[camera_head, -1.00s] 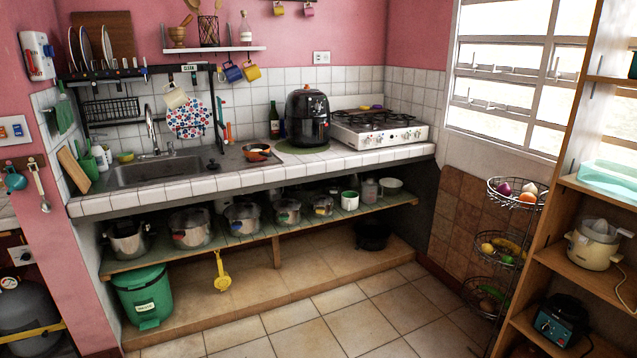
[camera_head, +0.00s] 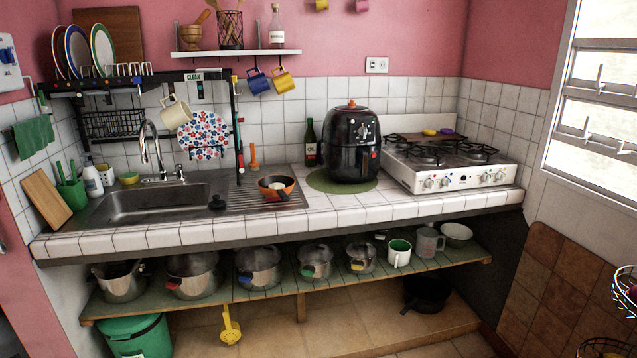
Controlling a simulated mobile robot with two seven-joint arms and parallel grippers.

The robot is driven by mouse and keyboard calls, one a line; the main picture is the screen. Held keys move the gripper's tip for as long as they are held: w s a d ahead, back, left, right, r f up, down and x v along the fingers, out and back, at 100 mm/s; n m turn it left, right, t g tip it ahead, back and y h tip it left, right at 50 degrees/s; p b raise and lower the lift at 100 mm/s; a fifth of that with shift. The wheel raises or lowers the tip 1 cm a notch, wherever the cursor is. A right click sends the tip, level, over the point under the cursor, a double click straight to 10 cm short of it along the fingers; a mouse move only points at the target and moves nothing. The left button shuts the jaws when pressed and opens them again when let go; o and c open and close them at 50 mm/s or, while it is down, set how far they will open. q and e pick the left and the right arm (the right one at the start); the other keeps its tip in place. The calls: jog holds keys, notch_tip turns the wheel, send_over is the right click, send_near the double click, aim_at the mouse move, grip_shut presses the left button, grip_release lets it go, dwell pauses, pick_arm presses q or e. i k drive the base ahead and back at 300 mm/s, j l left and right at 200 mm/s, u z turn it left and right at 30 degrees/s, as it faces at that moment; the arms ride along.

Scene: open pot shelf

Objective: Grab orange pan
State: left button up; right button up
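The orange pan (camera_head: 276,188) is small, with an orange outside and a dark inside. It sits on the ribbed drainboard of the steel sink, right of the basin and left of the black air fryer. Something pale shows inside it, and a short dark handle seems to point toward the front right. Neither of my grippers shows in the head view, so their state is hidden.
The black air fryer (camera_head: 352,143) stands on a green mat (camera_head: 318,183). A dark bottle (camera_head: 310,144) is behind the pan. A black rack (camera_head: 238,130) rises above the sink (camera_head: 150,200). The tiled counter edge (camera_head: 330,222) is clear before the pan. Pots (camera_head: 258,266) fill the shelf below.

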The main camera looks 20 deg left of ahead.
aim_at(289, 182)
jog(key=i+u, duration=0.2)
jog(key=i, duration=0.3)
jog(key=i+l+u, duration=0.2)
jog(key=i, duration=0.3)
jog(key=i+l+u, duration=0.2)
jog(key=i, duration=0.25)
